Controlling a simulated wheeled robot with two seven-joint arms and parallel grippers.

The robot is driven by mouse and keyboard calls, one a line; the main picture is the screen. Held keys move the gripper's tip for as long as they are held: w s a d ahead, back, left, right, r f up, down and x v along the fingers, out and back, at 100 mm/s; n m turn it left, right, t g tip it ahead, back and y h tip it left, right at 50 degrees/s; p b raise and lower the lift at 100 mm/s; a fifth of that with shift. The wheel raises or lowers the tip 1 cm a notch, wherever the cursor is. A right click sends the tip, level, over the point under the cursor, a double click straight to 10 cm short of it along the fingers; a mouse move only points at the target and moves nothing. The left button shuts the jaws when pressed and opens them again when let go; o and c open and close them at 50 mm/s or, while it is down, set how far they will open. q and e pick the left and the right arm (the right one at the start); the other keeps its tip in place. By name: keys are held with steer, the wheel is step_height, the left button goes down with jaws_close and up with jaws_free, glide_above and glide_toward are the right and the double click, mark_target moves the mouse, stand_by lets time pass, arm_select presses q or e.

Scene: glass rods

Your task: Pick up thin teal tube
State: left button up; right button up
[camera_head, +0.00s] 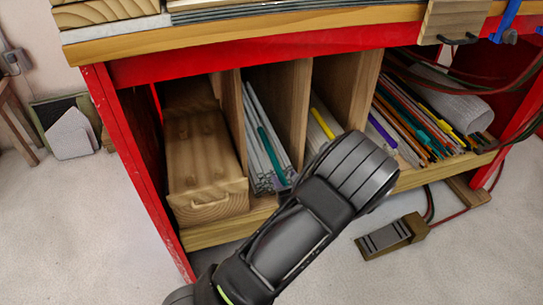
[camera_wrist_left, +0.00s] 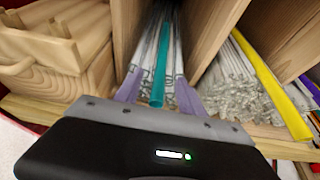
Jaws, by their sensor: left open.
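The thin teal tube (camera_head: 271,155) lies among clear glass rods (camera_head: 253,135) in a narrow compartment of the red-framed shelf. In the left wrist view the teal tube (camera_wrist_left: 161,58) points toward the camera, its near end between the two purple-grey fingers. My left gripper (camera_wrist_left: 158,80) is open, with one finger on each side of the tube in the picture. I cannot tell whether either finger touches it. In the head view my left arm crosses in front of the shelf and hides the gripper's fingers. My right gripper is not in view.
Wooden dividers (camera_head: 291,95) flank the tube's compartment. A wooden box (camera_head: 205,160) fills the bay to the left. A yellow tube (camera_wrist_left: 270,80) lies with clear rods to the right. Coloured rods (camera_head: 405,120) lie farther right. A pedal (camera_head: 392,237) sits on the floor.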

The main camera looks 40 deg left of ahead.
mark_target(279, 170)
arm_select(q)
steer(key=shift+x, duration=0.75)
steer(key=b+x, duration=0.2)
steer(key=x, duration=0.2)
steer(key=shift+w+a+f, duration=0.2)
steer(key=shift+w+f, duration=0.05)
steer(key=shift+f, duration=0.1)
steer(key=shift+w+a, duration=0.15)
steer(key=shift+a, duration=0.1)
jaws_close()
